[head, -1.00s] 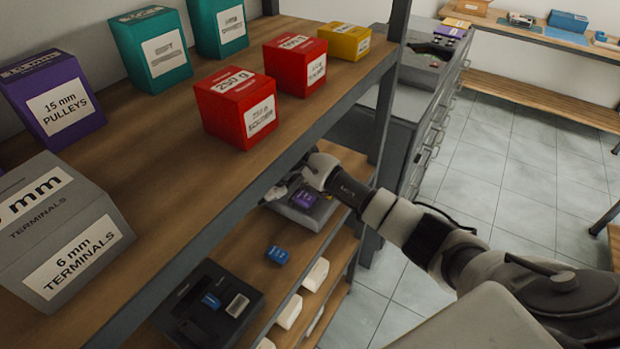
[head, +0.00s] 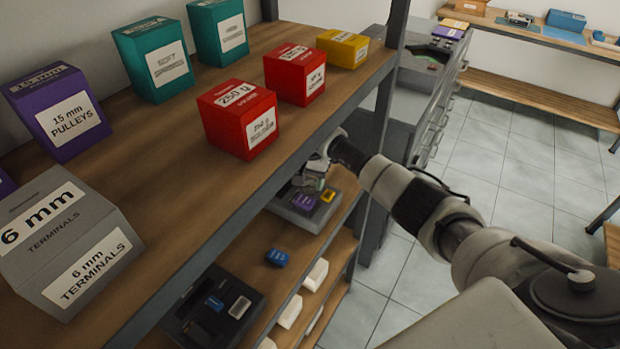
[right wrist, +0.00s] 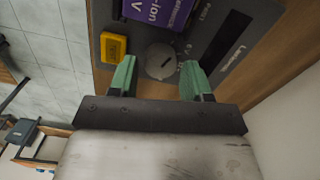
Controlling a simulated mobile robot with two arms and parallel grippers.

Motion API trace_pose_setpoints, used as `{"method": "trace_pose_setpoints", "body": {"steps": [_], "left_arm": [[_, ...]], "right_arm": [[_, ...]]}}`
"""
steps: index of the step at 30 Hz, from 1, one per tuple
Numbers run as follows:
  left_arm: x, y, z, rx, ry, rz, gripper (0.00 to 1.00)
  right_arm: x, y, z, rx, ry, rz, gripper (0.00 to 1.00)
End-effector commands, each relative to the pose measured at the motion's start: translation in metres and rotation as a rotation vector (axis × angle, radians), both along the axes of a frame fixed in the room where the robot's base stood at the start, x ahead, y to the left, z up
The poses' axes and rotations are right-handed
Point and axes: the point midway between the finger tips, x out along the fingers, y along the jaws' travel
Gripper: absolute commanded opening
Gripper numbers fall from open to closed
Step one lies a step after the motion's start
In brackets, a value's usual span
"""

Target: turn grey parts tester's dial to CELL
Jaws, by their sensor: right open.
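The grey parts tester (head: 291,215) sits on the shelf board below the top one, partly hidden by the top shelf and my right arm. In the right wrist view it shows a round grey dial (right wrist: 160,60), a dark display (right wrist: 226,42), a purple block marked "ion" (right wrist: 158,10) and a yellow block (right wrist: 113,47). My right gripper (head: 315,176) is over the tester. In the right wrist view my right gripper (right wrist: 158,66) is open, with its green fingers on either side of the dial; whether they touch it I cannot tell. The dial's setting is unreadable. My left gripper is out of view.
The top shelf carries red boxes (head: 238,118), teal boxes, a purple box, a yellow box and a grey box (head: 62,240); its front edge runs close to my arm. A black device (head: 213,308) and a blue block (head: 276,257) are below. A grey cabinet (head: 425,90) stands behind.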

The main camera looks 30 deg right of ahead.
Motion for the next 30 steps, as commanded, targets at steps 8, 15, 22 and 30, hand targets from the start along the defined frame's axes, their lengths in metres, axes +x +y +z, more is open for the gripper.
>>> {"method": "trace_pose_setpoints", "body": {"steps": [8,15,22,30], "left_arm": [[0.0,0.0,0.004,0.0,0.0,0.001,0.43],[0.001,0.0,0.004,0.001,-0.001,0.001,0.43],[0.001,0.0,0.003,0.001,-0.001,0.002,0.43],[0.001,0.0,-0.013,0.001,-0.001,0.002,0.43]], "right_arm": [[0.0,0.0,-0.014,0.001,-0.001,0.0,0.48],[0.0,0.0,-0.014,0.001,-0.001,0.0,0.36],[0.0,0.0,-0.014,0.001,-0.001,-0.001,0.14],[0.0,0.0,-0.017,-0.001,-0.004,-0.057,0.14]]}}
